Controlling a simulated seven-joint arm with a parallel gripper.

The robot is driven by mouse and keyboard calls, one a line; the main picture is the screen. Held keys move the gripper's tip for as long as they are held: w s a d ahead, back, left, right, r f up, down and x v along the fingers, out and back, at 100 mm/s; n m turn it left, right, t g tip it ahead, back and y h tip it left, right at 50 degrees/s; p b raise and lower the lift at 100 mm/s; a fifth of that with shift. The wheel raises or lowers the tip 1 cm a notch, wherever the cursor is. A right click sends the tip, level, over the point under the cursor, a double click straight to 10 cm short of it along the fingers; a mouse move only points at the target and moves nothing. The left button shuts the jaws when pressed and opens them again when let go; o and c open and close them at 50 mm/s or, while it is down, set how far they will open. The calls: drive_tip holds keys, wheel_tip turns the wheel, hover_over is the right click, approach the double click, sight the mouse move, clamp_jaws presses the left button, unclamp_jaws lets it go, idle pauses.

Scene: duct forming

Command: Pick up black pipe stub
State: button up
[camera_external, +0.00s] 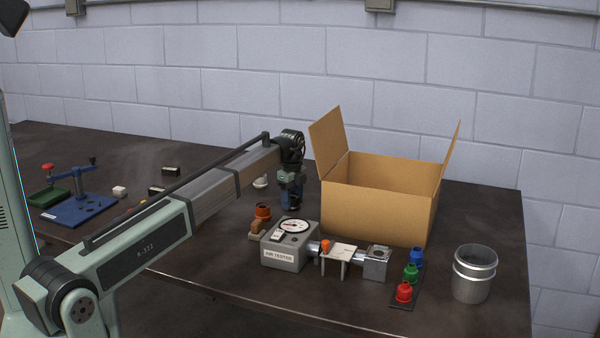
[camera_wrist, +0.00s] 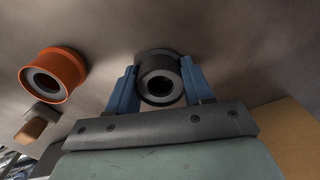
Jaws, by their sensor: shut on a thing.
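The black pipe stub (camera_wrist: 160,77) shows in the wrist view as a short dark cylinder with an open round end. My gripper (camera_wrist: 158,84) has its two blue fingers on either side of the stub and is shut on it. In the external view my gripper (camera_external: 291,197) points down at the dark table, just left of the cardboard box. The stub cannot be made out clearly there. Whether the stub touches the table is hard to tell.
An orange pipe stub (camera_wrist: 53,75) stands left of my gripper. The open cardboard box (camera_external: 378,210) is close on the right. The air tester (camera_external: 288,248) stands in front. Red, green and blue pieces (camera_external: 410,272) and a metal can (camera_external: 473,274) are at front right.

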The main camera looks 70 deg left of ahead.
drive_tip(key=shift+c, duration=1.4)
